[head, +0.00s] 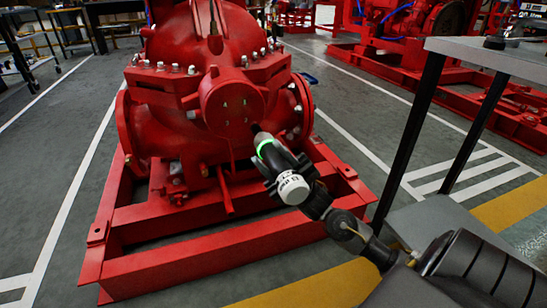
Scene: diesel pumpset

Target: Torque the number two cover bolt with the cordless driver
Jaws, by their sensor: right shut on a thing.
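The red pump (205,60) stands in the middle of the head view. Its round end cover (230,105) faces me and carries several small bolt heads. I cannot tell which one is number two. My right gripper (280,168) is shut on the cordless driver (265,147), which shows a bright green ring near its nose. The driver tilts up and left, with its nose at the lower right edge of the cover. I cannot tell whether the nose touches a bolt. The gripper and arm hide part of the driver. My left gripper is not in view.
The pump sits on a red steel base frame (200,262). A grey table (500,55) with dark legs stands at the right, close to my right arm. Another red machine (405,25) stands behind. Grey floor with painted lines is open at the left.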

